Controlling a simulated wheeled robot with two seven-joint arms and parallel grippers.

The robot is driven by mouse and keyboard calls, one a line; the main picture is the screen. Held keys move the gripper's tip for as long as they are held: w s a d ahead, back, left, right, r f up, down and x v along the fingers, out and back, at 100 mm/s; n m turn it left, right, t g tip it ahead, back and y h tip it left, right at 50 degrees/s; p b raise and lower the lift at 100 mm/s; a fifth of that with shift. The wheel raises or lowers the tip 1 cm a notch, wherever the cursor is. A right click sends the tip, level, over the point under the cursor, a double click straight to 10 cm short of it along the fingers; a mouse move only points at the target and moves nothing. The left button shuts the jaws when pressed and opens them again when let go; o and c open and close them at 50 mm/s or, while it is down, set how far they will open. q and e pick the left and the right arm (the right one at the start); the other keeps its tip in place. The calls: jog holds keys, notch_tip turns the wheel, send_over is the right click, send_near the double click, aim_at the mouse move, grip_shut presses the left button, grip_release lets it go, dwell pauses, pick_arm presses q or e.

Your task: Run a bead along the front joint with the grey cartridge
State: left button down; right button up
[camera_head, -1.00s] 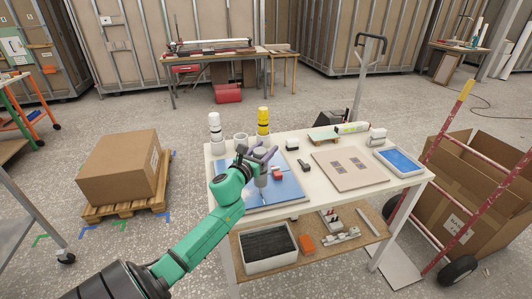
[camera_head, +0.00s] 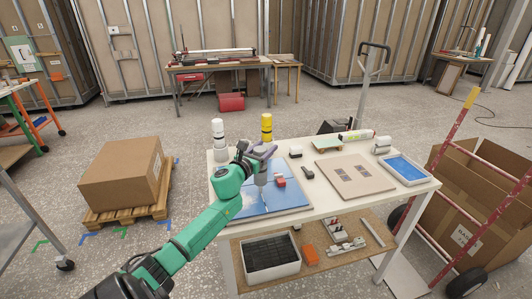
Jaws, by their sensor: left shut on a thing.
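My left gripper (camera_head: 262,151) is shut on the grey cartridge (camera_head: 262,175), which hangs below the fingers over the blue panel (camera_head: 292,199) on the worktable. The panel lies flat on the left part of the table. I cannot tell whether the cartridge's tip touches it. A small red and white piece (camera_head: 280,183) sits on the panel just right of the cartridge. The front joint is too small to make out, and my arm covers part of the panel's left side. A white cartridge (camera_head: 218,132) and a yellow cartridge (camera_head: 267,126) stand upright behind. My right gripper is not in view.
On the table (camera_head: 338,205) are a beige board (camera_head: 372,181), a blue-lined tray (camera_head: 405,170) and small blocks. A grey bin (camera_head: 268,258) sits on the lower shelf. A red hand truck (camera_head: 450,150) and a carton stand right. A boxed pallet (camera_head: 150,212) stands left.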

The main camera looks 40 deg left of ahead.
pick_arm(q)
jog(key=w+a+b, duration=0.2)
jog(key=a, duration=0.1)
jog(key=shift+w+a+r, duration=0.1)
dwell(0.7)
notch_tip(320, 180, up, 5)
jog(key=p, duration=0.3)
jog(key=shift+p, duration=0.4)
dwell(0.5)
